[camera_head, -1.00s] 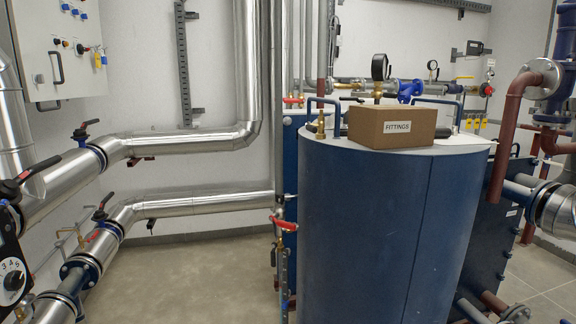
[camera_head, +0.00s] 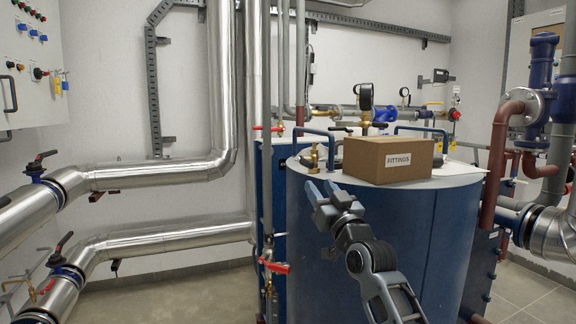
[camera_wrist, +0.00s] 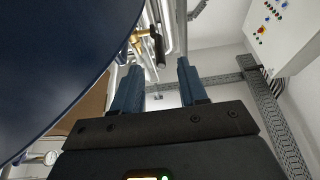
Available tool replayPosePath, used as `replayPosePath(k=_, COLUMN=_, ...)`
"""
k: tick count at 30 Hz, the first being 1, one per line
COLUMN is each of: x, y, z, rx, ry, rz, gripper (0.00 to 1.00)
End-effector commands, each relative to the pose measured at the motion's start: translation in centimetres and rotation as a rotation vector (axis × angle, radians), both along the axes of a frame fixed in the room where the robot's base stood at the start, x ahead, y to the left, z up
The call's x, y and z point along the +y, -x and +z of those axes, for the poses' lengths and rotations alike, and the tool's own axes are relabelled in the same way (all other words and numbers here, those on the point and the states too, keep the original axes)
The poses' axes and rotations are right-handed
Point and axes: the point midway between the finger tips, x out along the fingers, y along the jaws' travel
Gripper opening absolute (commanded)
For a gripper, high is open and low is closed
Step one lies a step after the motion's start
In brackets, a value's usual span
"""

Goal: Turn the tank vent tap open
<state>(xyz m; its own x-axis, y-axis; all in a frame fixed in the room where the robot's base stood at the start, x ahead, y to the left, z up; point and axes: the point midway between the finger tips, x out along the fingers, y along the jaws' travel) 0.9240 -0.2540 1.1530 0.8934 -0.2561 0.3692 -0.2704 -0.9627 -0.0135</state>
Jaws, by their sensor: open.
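A small brass tap (camera_head: 314,157) stands upright on the left part of the blue tank's (camera_head: 375,240) top, beside the cardboard box; it looks like the vent tap. My gripper (camera_head: 320,190) is in front of the tank, a little below the brass tap, apart from it in the picture. In the wrist view my gripper (camera_wrist: 158,68) has its two fingers spread with nothing between them. Beyond the fingertips a brass fitting (camera_wrist: 141,42) with a dark handle (camera_wrist: 157,46) shows close to the tank's curved edge (camera_wrist: 60,70). Whether the tap is open I cannot tell.
A cardboard box (camera_head: 388,160) marked FITTINGS sits on the tank top. Red-handled valves (camera_head: 272,266) and vertical pipes stand left of the tank. Silver pipes (camera_head: 150,172) run along the left wall. Floor (camera_head: 180,290) is bare left of the tank.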

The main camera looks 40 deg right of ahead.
Motion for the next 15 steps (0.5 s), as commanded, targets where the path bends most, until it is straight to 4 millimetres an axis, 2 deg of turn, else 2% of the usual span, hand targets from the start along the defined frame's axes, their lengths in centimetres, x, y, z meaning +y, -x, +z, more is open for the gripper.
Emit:
replayPosePath(k=3, x=-1.0, y=-0.5, z=1.6, rx=-0.010, ry=0.014, rz=-0.006, gripper=0.43)
replayPosePath(k=8, x=-1.4, y=-1.6, z=2.5, rx=-0.010, ry=0.017, rz=-0.006, gripper=0.43)
replayPosePath(k=15, x=-2.4, y=-4.9, z=3.9, rx=-0.009, ry=0.018, rz=-0.006, gripper=0.43)
